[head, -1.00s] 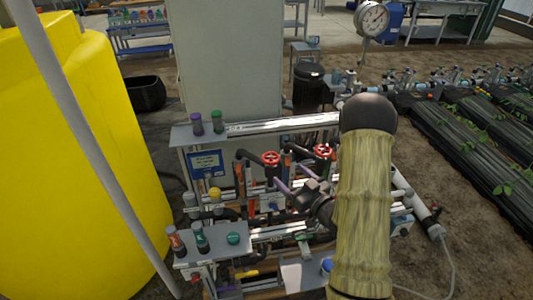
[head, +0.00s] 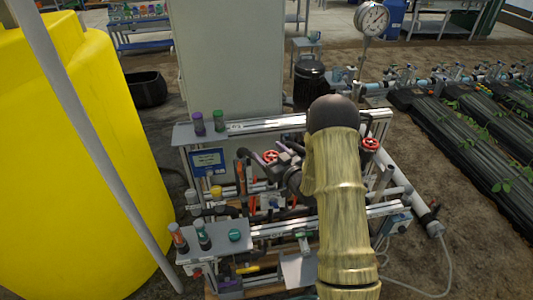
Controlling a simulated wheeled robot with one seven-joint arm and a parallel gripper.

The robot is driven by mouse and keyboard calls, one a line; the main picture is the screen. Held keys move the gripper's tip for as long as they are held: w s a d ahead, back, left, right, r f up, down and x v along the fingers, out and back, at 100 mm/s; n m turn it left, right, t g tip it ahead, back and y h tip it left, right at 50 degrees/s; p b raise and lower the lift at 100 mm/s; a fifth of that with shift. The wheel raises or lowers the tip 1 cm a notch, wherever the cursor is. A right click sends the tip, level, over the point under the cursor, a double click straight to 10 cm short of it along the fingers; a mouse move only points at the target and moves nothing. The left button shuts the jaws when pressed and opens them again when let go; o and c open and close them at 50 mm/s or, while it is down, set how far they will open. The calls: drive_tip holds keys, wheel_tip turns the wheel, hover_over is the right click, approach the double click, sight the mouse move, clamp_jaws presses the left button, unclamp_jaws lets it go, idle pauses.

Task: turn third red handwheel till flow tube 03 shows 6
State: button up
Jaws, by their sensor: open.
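A red handwheel (head: 270,156) stands at the left of the skid's pipe rack, partly covered by my gripper. Another red handwheel (head: 370,144) shows at the right, just beyond my forearm. The stretch of rack between them is hidden behind my arm. My gripper (head: 279,154) is open and points left, its fingers overlapping the left handwheel in the picture. I cannot tell whether they touch it. Upright flow tubes with orange-red parts (head: 241,172) stand below the handwheels. Their numbers and readings are too small to read, so I cannot pick out tube 03.
A large yellow tank (head: 75,160) and a slanted grey pole (head: 90,140) stand at the left. A pressure gauge (head: 371,19) rises behind the rack. A shelf with bottles (head: 222,237) is at the front left. A grey cabinet (head: 225,60) stands behind.

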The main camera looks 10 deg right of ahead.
drive_tip(key=shift+a, duration=0.3)
drive_tip(key=c, duration=1)
drive_tip(key=shift+m+h+b, duration=0.3)
drive_tip(key=shift+h+b, duration=0.1)
drive_tip(key=shift+b, duration=0.05)
drive_tip(key=shift+d+r+m+t+h+b, duration=0.1)
drive_tip(key=shift+m+t+h+b, duration=0.25)
drive_tip(key=shift+h, duration=0.25)
drive_tip(key=shift+w, duration=0.15)
drive_tip(key=o, duration=1)
drive_tip(key=shift+d, duration=0.1)
drive_tip(key=shift+s, duration=0.25)
